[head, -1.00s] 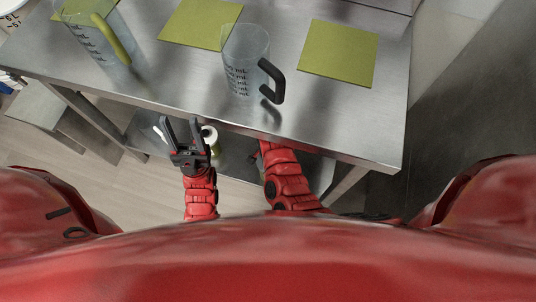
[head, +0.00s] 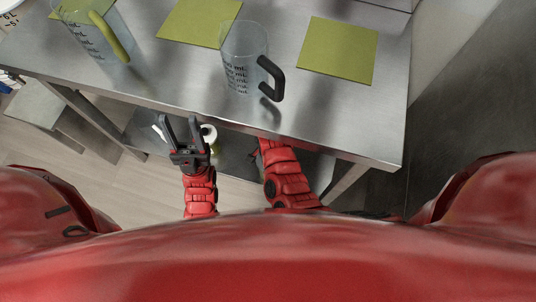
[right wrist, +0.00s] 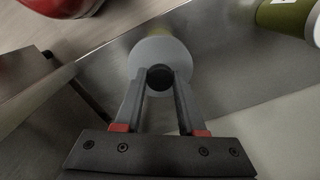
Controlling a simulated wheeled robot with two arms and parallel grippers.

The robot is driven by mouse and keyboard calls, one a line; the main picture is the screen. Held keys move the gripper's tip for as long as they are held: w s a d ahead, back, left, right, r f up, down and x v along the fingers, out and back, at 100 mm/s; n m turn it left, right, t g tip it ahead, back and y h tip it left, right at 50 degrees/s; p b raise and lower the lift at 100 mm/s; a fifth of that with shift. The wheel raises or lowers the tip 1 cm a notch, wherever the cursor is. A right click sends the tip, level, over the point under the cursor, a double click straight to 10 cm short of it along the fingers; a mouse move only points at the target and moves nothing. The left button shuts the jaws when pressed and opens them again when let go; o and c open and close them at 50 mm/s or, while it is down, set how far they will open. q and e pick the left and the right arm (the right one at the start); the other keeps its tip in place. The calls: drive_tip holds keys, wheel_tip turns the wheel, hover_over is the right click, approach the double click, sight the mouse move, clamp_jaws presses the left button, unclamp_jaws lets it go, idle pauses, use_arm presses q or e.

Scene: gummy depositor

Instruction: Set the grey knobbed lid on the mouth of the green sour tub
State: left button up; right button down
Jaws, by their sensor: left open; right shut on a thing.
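The grey lid (right wrist: 163,52) is a round disc with a dark knob (right wrist: 160,77), seen in the right wrist view. My right gripper (right wrist: 161,84) is shut on the knob, with the lid beyond its fingertips. A green tub (right wrist: 287,14) with a white end is partly in view at the top right, apart from the lid. In the head view a white-rimmed, greenish container (head: 210,138) stands below the table edge, partly behind my left gripper; it may be the same tub. My left gripper (head: 180,119) is open and empty. My right gripper is hidden under the tabletop in the head view.
The steel table (head: 180,72) carries a clear jug with a black handle (head: 243,68), another with a green handle (head: 92,40), and green mats (head: 338,52). Its front edge overhangs my right arm. A lower shelf (head: 235,152) shows beneath it.

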drive_tip(key=shift+f, duration=0.4)
drive_tip(key=shift+c, duration=2.1)
unclamp_jaws()
drive_tip(key=shift+r, duration=0.1)
